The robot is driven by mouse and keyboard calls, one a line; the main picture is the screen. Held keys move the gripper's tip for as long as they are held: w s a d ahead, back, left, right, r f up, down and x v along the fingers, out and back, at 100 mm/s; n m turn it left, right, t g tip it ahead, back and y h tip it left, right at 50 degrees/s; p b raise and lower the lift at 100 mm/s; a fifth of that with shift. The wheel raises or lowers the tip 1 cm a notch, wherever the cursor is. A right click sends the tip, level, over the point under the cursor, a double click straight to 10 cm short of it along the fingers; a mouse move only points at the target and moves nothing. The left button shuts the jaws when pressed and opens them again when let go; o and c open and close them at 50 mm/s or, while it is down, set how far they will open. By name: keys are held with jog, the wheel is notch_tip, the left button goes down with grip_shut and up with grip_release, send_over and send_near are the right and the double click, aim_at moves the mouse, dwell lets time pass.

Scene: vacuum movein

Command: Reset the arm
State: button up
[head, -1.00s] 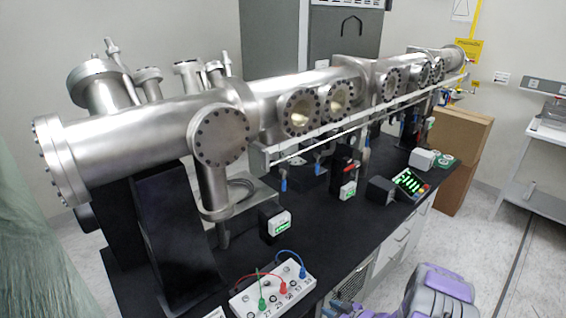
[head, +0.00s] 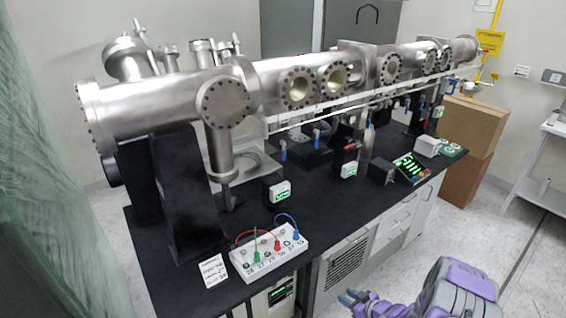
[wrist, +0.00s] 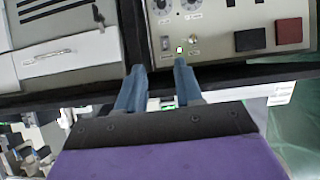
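My gripper (head: 352,298) shows at the bottom of the head view, in front of the black bench. It has blue fingers and a purple and grey arm behind it. In the wrist view, the two blue fingers (wrist: 158,68) are apart with nothing between them. They point at a grey control panel (wrist: 215,22) with knobs, switches and a small lit button (wrist: 179,49). The button appears just beyond the right fingertip; I cannot tell whether they touch.
The black bench (head: 330,215) carries a long steel vacuum chamber (head: 170,98), a white box with coloured cables (head: 268,255) and small green displays. Cardboard boxes (head: 470,125) stand at the far right end. Open floor (head: 500,225) lies right of the bench.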

jog(key=d+r+m+g+h, duration=0.1)
jog(key=d+r+g+h, duration=0.2)
jog(key=r, duration=0.5)
jog(key=d+r+m+h, duration=0.1)
jog(key=d+r+h, duration=0.3)
jog(key=r, duration=0.5)
jog(key=s+r+m+g+h, duration=0.1)
jog(key=s+r, duration=0.4)
jog(key=r, duration=0.1)
jog(key=s+a+r+m+g, duration=0.1)
jog(key=s+a+r, duration=0.4)
jog(key=s, duration=0.7)
jog(key=s+a+r+m+g, duration=0.1)
jog(key=s+a+r+g, duration=0.3)
jog(key=s, duration=0.8)
jog(key=s+a+r+m+g+y, duration=0.1)
jog(key=s+a+r+m+g, duration=0.1)
jog(key=s+a+r, duration=0.4)
jog(key=s, duration=0.5)
jog(key=shift+s+a+b, duration=0.3)
jog(key=shift+s+b, duration=0.05)
jog(key=shift+s, duration=0.05)
